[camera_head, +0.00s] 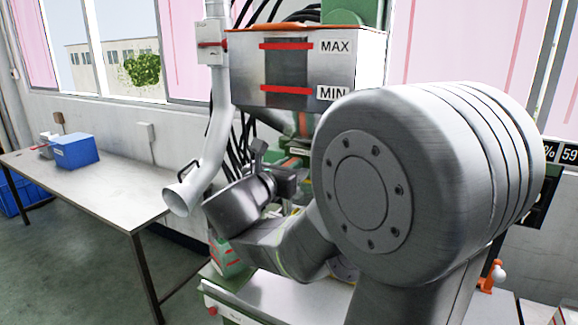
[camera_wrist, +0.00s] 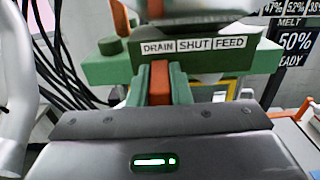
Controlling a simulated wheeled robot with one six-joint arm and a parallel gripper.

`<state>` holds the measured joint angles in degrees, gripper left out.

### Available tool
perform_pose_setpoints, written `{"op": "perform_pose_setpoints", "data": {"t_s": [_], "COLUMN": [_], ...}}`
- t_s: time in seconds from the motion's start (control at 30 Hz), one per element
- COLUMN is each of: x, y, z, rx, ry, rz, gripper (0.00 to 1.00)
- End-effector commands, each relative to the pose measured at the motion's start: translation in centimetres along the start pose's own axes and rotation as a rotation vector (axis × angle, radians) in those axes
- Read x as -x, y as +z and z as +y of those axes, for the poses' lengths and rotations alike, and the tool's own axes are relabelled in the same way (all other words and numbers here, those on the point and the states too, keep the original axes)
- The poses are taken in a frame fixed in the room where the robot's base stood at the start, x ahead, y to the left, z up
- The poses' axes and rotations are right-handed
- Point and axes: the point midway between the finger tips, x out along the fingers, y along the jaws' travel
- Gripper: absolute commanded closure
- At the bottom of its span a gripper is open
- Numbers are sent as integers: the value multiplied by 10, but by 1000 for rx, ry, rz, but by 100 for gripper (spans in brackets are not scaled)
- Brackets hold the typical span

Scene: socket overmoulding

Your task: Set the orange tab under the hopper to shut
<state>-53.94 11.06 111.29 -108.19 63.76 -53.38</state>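The orange tab (camera_wrist: 159,82) shows in the wrist view under the green block of the hopper's feed throat, with green parts close on both sides. A label strip (camera_wrist: 193,45) on that block reads DRAIN, SHUT, FEED from left to right. The tab stands below the DRAIN word, left of SHUT. The hopper (camera_head: 300,68) is a metal box with red MAX and MIN lines in the head view. My gripper (camera_head: 287,180) is just below the hopper. Its dark body with a green light fills the bottom of the wrist view.
A pale pipe (camera_head: 215,130) hangs left of the hopper, with black cables behind it. A table (camera_head: 100,185) at the left carries a blue box (camera_head: 75,151). My arm hides much of the machine in the head view. A display (camera_wrist: 297,42) stands right of the block.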

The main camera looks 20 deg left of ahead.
Motion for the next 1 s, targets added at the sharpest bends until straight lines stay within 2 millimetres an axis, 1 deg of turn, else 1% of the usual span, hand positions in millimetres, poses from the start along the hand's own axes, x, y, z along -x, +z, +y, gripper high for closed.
{"op": "perform_pose_setpoints", "data": {"t_s": [0.03, 0.07, 0.23, 0.33, 0.43, 0.6, 0.67, 0.93, 0.97, 1.0], "x": [0, 0, 0, 0, 0, 0, 0, 0, 0, 0], "y": [0, 0, 0, 0, -1, -1, 0, 0, 0, 0], "z": [0, 0, 0, -4, -14, -35, -40, -40, -40, -40], "rx": [0, 0, 0, -1, -3, -2, -1, 1, 1, 1], "ry": [0, 0, 0, -1, -1, -2, -2, 0, 0, 0], "rz": [0, 0, 0, 0, 0, -1, -1, -1, -1, -1], "gripper": [95, 100, 100, 100, 100, 100, 100, 100, 80, 72]}}
